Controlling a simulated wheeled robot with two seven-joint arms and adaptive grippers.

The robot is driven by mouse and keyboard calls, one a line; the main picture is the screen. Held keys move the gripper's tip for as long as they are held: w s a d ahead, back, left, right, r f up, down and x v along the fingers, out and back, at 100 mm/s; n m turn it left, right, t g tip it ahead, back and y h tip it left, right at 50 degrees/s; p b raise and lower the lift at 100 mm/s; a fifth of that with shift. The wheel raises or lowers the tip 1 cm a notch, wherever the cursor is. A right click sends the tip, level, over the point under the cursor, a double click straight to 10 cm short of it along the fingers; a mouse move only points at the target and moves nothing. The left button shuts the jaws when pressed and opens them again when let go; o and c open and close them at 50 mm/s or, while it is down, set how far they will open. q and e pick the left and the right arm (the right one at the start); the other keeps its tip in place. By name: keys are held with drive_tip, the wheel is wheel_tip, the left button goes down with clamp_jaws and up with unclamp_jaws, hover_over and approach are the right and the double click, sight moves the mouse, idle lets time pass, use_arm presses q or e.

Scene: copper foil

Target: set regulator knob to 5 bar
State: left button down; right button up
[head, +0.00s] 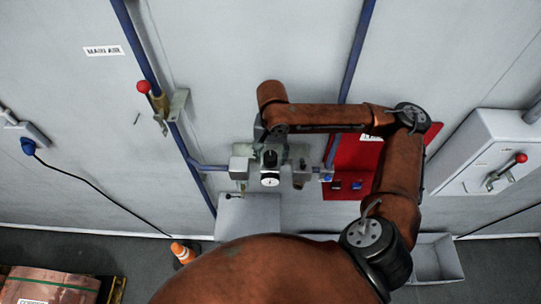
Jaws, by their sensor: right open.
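The regulator assembly hangs on the blue pipe on the wall, in the middle of the head view. Its round white gauge (270,180) faces me; the needle reading is too small to tell. A dark knob (270,158) shows just above the gauge. My right gripper (271,146) is at the knob, open, with its fingers pointing down toward it. I cannot tell whether the fingers touch the knob. My copper-coloured right arm reaches in from below and covers part of the wall. My left gripper is not in view.
A red-handled valve (151,92) sits on the pipe near the "MAIN AIR" label (103,51). A red panel (349,160) is partly behind my arm. A grey box (488,152) with a red-knobbed lever is at right. An orange cone (182,252) and copper stack (45,286) are lower left.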

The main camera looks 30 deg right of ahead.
sight(271, 155)
wheel_tip(271, 155, up, 12)
idle(0.6)
drive_tip(key=shift+s, duration=0.1)
idle(0.4)
